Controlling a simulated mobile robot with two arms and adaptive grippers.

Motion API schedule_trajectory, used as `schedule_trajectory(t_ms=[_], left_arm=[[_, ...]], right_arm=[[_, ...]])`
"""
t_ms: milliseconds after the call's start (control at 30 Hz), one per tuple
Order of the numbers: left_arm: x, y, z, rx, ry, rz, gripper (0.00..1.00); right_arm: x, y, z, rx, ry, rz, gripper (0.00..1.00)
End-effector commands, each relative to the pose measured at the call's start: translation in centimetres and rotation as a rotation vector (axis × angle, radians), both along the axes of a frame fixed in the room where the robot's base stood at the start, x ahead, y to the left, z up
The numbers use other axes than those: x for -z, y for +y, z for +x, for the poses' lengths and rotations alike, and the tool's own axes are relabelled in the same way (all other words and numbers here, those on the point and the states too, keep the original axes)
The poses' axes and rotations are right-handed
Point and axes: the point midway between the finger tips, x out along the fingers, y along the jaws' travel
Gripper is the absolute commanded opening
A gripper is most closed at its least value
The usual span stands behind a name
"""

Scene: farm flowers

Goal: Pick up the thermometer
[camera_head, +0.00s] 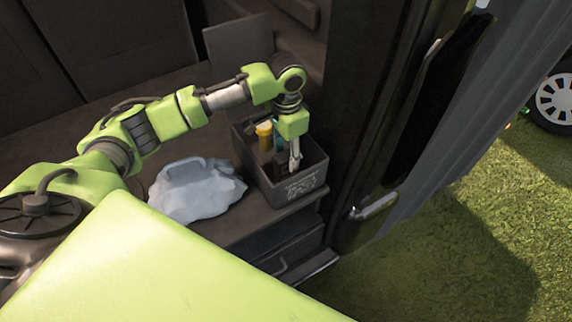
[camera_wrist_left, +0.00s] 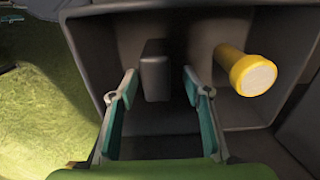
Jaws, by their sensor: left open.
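My left gripper (camera_head: 294,160) points down into a dark grey box (camera_head: 302,187) in the vehicle. In the left wrist view its two teal-padded fingers (camera_wrist_left: 160,115) are spread apart with nothing held. A dark grey, block-shaped thing (camera_wrist_left: 155,70) stands in the box, in line with the gap between the fingers. It may be the thermometer, but I cannot tell for sure. A yellow cylinder (camera_wrist_left: 247,70) with a pale end lies right of the fingers; it also shows in the head view (camera_head: 264,133). My right gripper is out of view.
A pale grey, lumpy bag-like thing (camera_head: 195,192) lies on the dark vehicle floor left of the box. The box walls (camera_wrist_left: 85,50) surround the fingers closely. A door frame with a handle (camera_head: 373,207) is on the right, with grass (camera_head: 430,270) beyond.

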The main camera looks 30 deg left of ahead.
Motion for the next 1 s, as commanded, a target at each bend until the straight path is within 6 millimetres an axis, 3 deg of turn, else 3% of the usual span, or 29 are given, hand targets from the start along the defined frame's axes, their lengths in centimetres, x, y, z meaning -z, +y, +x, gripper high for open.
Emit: schedule_trajectory(t_ms=[100, 300, 633, 800, 1000], left_arm=[[1.5, 0.0, -0.4, 0.000, 0.005, 0.002, 0.44], [4.4, -0.1, -0.6, 0.000, 0.003, 0.002, 0.44], [5.1, -0.1, -0.6, 0.001, 0.000, 0.002, 0.44], [5.0, -0.1, -0.6, 0.001, 0.000, 0.001, 0.01], [5.0, -0.1, -0.5, 0.001, 0.000, 0.002, 0.01]], right_arm=[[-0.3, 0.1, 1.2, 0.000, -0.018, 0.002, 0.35], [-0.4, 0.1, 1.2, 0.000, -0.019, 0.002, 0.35], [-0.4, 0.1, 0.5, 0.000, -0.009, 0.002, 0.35], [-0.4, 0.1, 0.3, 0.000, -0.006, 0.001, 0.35], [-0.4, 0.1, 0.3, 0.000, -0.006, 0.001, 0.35]])
